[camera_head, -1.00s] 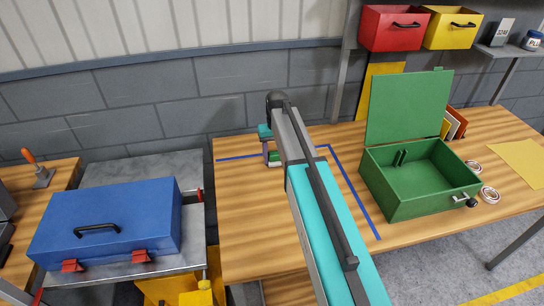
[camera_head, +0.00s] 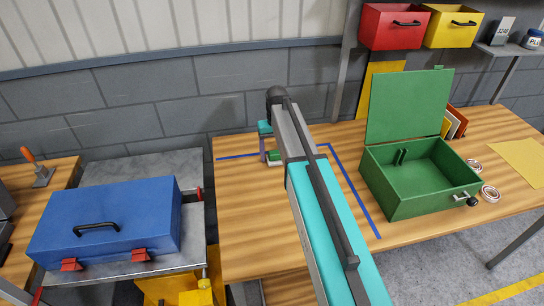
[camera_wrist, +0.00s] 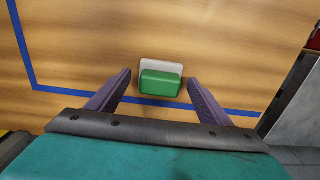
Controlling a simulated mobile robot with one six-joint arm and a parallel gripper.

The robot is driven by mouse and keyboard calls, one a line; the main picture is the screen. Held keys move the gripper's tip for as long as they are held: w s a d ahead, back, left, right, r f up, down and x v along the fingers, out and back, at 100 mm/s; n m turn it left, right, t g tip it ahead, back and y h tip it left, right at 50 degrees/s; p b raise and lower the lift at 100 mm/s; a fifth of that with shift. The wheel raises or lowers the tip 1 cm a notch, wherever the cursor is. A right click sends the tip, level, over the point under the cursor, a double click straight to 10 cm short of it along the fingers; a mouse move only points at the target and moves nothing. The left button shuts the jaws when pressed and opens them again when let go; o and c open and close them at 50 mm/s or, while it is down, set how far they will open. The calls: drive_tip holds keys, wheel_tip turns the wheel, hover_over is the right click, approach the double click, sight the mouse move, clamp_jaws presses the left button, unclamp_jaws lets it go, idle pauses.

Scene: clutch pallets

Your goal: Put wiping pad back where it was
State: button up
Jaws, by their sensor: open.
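The wiping pad (camera_wrist: 160,84), a green block with a pale grey-white base, lies on the wooden table inside the corner of the blue tape line. In the wrist view my gripper (camera_wrist: 161,80) is open, with one purple finger on each side of the pad and a gap to each. In the head view the gripper (camera_head: 268,157) is at the far left part of the table, and a small green bit of the pad (camera_head: 274,155) shows by it. My arm hides the rest there.
Blue tape (camera_head: 355,190) marks an area on the wooden table (camera_head: 255,225). An open green box (camera_head: 415,195) stands to the right, with tape rolls (camera_head: 489,193) beside it. A closed blue case (camera_head: 110,215) sits on a grey cart at left.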

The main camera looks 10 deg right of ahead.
sight(276, 153)
wheel_tip(276, 153, up, 11)
drive_tip(key=b, duration=0.3)
idle(0.5)
idle(0.5)
drive_tip(key=shift+s, duration=0.1)
